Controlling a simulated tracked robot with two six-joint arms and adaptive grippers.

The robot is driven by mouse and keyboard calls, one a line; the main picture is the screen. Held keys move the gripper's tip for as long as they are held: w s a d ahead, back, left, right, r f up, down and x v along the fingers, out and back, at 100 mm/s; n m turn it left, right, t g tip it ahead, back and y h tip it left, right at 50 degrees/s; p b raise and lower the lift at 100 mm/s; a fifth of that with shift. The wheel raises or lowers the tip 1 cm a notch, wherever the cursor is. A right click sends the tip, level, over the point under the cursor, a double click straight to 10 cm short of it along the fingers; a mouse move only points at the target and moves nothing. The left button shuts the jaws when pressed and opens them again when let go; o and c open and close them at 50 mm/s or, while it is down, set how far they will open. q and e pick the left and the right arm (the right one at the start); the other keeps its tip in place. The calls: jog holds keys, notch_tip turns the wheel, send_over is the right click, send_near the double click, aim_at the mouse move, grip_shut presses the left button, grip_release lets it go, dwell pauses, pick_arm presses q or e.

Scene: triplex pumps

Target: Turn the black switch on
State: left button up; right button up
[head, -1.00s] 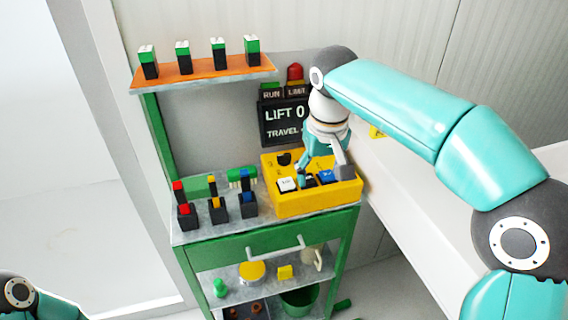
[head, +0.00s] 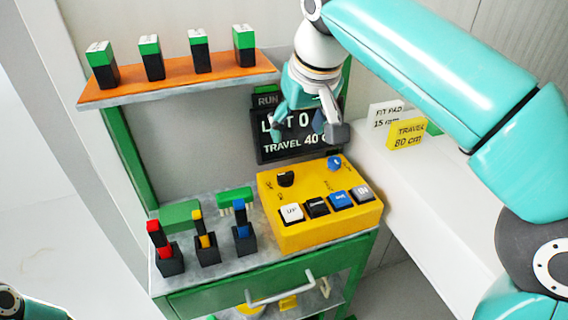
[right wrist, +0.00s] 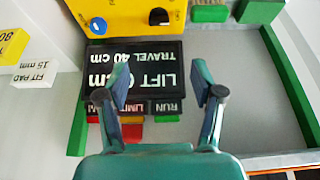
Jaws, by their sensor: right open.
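The yellow control box (head: 290,238) sits on the bench top. It has a black rotary switch (head: 285,179) at its back left, a blue knob (head: 335,163) at its back right, and a front row of white, black (head: 317,207), blue and dark buttons. My right gripper (head: 306,126) is open and empty, above and behind the box, in front of the display. In the right wrist view its fingers (right wrist: 166,93) frame the display, and the black switch (right wrist: 158,16) is at the top edge, apart from them. My left gripper is out of view.
The black display (head: 290,146) reads LIFT 0 and TRAVEL 40 cm. Red, yellow and blue-handled tools stand in black holders (head: 207,249) left of the box. An orange shelf (head: 180,83) holds several green-and-black blocks. A yellow travel sign (head: 406,134) stands at the right.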

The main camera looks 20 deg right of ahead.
aim_at(286, 173)
jog(key=b+x, duration=0.3)
jog(key=x, duration=1.3)
jog(key=shift+w+d+f, duration=0.1)
jog(key=shift+d+f, duration=0.05)
jog(key=shift+f, duration=0.1)
jog(key=c, duration=1.1)
jog(key=shift+c, duration=0.2)
